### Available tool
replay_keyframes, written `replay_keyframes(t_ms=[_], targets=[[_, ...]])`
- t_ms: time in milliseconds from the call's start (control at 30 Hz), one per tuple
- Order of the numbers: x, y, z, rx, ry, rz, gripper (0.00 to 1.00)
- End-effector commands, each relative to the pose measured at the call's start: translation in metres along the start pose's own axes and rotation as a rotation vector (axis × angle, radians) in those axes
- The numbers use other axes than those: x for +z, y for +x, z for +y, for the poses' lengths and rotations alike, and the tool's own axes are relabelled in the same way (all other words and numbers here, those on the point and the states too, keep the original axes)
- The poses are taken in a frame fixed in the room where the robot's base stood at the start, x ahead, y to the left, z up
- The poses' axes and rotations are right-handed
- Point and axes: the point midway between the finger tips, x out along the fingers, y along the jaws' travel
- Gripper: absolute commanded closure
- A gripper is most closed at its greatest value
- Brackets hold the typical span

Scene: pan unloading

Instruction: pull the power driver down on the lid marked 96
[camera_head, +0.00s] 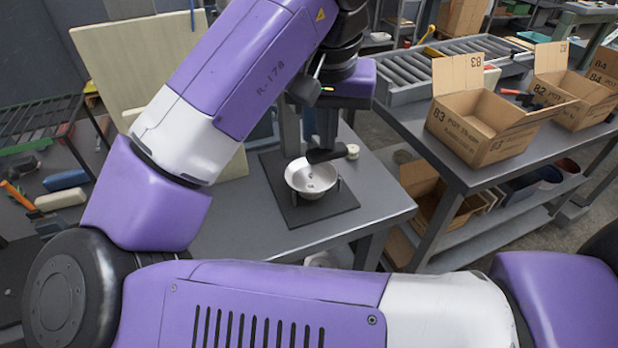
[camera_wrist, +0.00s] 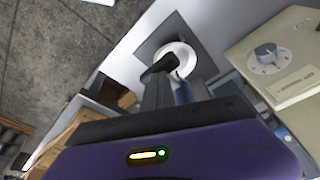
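A silver round pan (camera_head: 297,181) sits on a black square plate (camera_head: 335,208) on the grey bench. I cannot read a 96 or make out a separate lid. A dark bar-shaped part (camera_head: 322,156), perhaps the power driver's handle, is just above the pan's far rim; in the wrist view the dark bar (camera_wrist: 158,68) partly covers the pan (camera_wrist: 188,56). My gripper (camera_head: 327,140) points down at this dark bar. Its fingers (camera_wrist: 168,88) reach toward the bar in the wrist view, but whether they close on it is unclear.
A beige box with a dial (camera_wrist: 268,55) stands beside the bench top. Open cartons (camera_head: 480,125) and a roller conveyor (camera_head: 440,65) are on another bench at right. My own arm covers much of the head view's left and front.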

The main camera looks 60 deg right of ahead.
Motion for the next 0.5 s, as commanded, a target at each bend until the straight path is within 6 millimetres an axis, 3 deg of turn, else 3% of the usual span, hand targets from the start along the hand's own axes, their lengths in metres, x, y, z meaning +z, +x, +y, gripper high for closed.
replay_keyframes(t_ms=[500], targets=[[0.007,0.025,0.001,0.001,0.001,-0.002,1.00]])
